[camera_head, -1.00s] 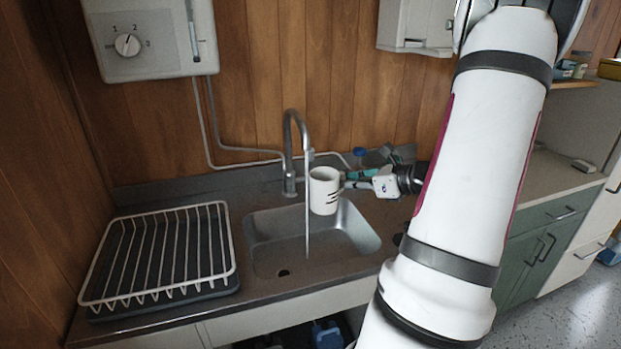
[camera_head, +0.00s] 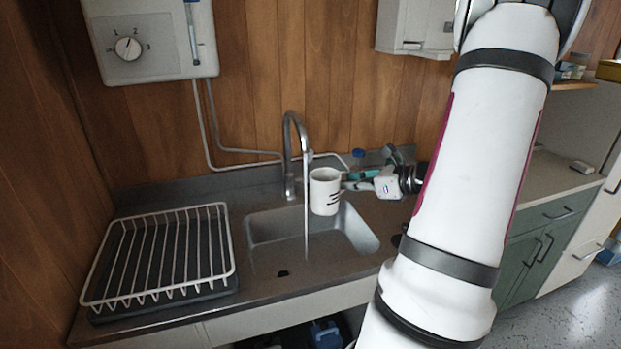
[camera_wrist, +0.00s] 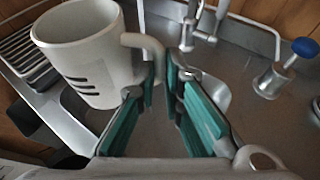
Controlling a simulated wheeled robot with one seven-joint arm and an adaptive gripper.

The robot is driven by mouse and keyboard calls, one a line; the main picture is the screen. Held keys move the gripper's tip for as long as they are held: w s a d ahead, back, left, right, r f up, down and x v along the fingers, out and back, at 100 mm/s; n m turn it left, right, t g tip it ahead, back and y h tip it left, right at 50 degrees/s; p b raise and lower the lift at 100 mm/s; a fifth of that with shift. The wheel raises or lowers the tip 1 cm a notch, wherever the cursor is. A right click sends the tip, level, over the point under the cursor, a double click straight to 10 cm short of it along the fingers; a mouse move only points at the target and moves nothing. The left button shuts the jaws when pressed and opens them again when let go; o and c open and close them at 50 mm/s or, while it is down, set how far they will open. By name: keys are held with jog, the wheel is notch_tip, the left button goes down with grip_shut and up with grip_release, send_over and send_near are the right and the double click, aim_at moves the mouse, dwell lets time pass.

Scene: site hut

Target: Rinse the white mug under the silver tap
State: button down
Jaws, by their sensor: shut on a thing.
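The white mug (camera_head: 325,191) with dark stripes is upright above the right part of the sink (camera_head: 346,242). In the wrist view the mug (camera_wrist: 83,55) fills the upper left, and its handle reaches between my teal-padded fingers. My gripper (camera_head: 354,184) is shut on that handle, right of the mug; its fingertips (camera_wrist: 170,72) show in the wrist view. The silver tap (camera_head: 289,150) arches behind the sink. A thin water stream (camera_head: 306,225) falls from it into the basin, just left of the mug in the head view. Whether water touches the mug I cannot tell.
A white dish rack (camera_head: 160,260) stands left of the sink. A wall heater (camera_head: 150,42) hangs above it. A blue-topped item (camera_head: 358,155) stands at the back, right of the tap.

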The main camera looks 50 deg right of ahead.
jog(key=shift+s+a+r+p, duration=0.25)
jog(key=shift+s+r+p, duration=0.2)
jog(key=shift+s+r, duration=0.15)
jog(key=shift+s+a+r+p, duration=0.2)
jog(key=shift+s+r+p, duration=0.25)
jog(key=shift+s, duration=0.15)
jog(key=shift+s+a+r+p, duration=0.25)
jog(key=shift+s+r+p, duration=0.15)
jog(key=shift+s+r, duration=0.2)
jog(key=shift+f, duration=0.1)
